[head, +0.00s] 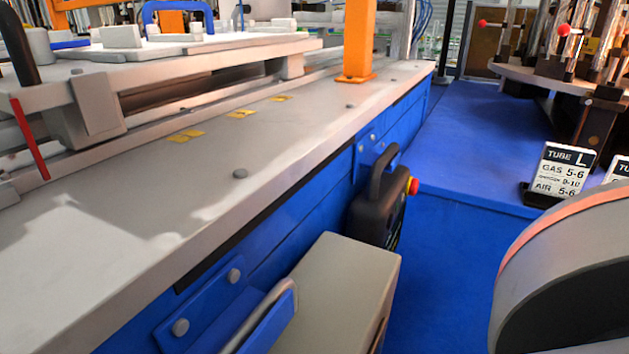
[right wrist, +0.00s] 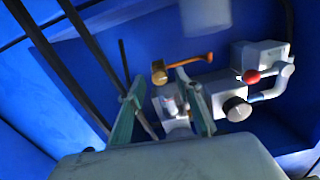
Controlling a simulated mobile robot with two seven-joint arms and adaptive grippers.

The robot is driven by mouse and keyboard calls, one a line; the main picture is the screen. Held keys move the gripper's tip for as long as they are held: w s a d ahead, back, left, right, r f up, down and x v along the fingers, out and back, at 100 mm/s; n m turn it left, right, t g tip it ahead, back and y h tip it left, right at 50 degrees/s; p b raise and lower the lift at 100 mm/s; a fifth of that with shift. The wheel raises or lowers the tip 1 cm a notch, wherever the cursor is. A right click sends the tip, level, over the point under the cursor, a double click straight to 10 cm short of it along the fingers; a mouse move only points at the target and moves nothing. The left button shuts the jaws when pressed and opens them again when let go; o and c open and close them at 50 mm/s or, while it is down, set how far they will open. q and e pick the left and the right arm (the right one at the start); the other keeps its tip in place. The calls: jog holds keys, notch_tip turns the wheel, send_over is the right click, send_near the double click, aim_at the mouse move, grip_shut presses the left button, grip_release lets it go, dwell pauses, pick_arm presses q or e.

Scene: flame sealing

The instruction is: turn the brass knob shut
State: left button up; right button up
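I take this piece to be the brass knob. My right gripper (right wrist: 160,80) is open. Its two greenish fingers point toward the brass piece, which appears between the fingertips. I cannot tell whether they touch it. The gap between the fingers looks empty nearer the palm. The brass knob is not visible in the head view. My left gripper is in neither view.
Near the brass piece are a grey round knob (right wrist: 237,108) and a red ball (right wrist: 252,76). Dark rods (right wrist: 88,48) cross the wrist view's left. The head view shows a long grey bench (head: 130,230), a black pendant (head: 375,208) and a TUBE L sign (head: 562,172).

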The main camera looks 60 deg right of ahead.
grip_shut()
jog(key=shift+m, duration=0.4)
jog(key=m, duration=0.3)
jog(key=shift+m, duration=0.4)
jog(key=m, duration=0.3)
jog(key=shift+m, duration=0.4)
jog(key=m, duration=0.4)
jog(key=shift+d, duration=0.1)
jog(key=m, duration=0.4)
jog(key=shift+f, duration=0.1)
jog(key=shift+m, duration=0.4)
